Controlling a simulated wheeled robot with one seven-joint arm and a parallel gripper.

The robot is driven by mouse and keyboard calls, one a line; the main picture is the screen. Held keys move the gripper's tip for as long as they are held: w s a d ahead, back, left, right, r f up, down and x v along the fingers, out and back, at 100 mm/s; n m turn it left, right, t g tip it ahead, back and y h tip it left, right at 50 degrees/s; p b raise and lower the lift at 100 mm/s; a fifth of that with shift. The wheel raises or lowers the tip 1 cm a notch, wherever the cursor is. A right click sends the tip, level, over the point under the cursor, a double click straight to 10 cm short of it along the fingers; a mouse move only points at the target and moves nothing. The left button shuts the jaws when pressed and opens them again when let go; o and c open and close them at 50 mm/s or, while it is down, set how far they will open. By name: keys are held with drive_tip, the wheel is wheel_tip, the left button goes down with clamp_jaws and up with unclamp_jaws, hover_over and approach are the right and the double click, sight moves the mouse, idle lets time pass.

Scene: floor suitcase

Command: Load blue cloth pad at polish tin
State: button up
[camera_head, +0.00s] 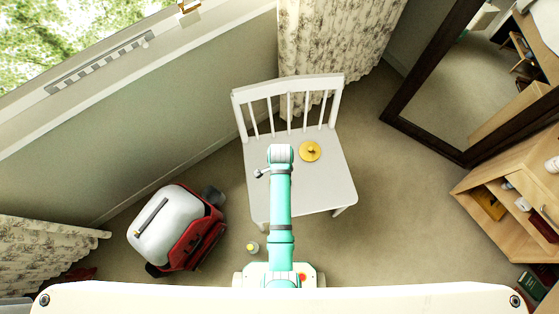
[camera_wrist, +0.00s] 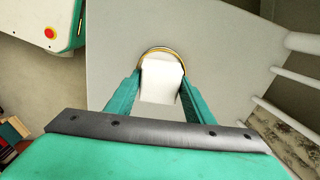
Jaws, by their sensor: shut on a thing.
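In the wrist view my gripper (camera_wrist: 162,92) is shut on a pale block (camera_wrist: 161,78), which I take for the grip of the cloth pad. No blue face shows, so its underside is hidden. A round gold rim (camera_wrist: 163,48), which looks like the polish tin, shows just behind and below the block over the white chair seat. I cannot tell whether the pad touches the tin. In the head view a yellow disc with a knob (camera_head: 310,151), perhaps the tin's lid, lies on the seat right of my arm. My fingers are hidden there.
The white chair (camera_head: 330,178) has a slatted back (camera_head: 288,88) on its far side. A red and white suitcase (camera_head: 168,228) stands on the floor at left. A small jar (camera_head: 252,247) stands near my base. A dark-framed mirror (camera_head: 440,75) and shelves (camera_head: 510,195) are at right.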

drive_tip(key=shift+r, duration=3.05)
drive_tip(key=shift+w+r+n, duration=0.15)
drive_tip(key=shift+w+n, duration=0.25)
drive_tip(key=shift+n, duration=0.1)
drive_tip(key=w+r+n, duration=0.4)
drive_tip(key=w+n, duration=0.4)
drive_tip(key=n, duration=0.5)
drive_tip(key=shift+w+n, duration=0.25)
drive_tip(key=shift+n, duration=0.15)
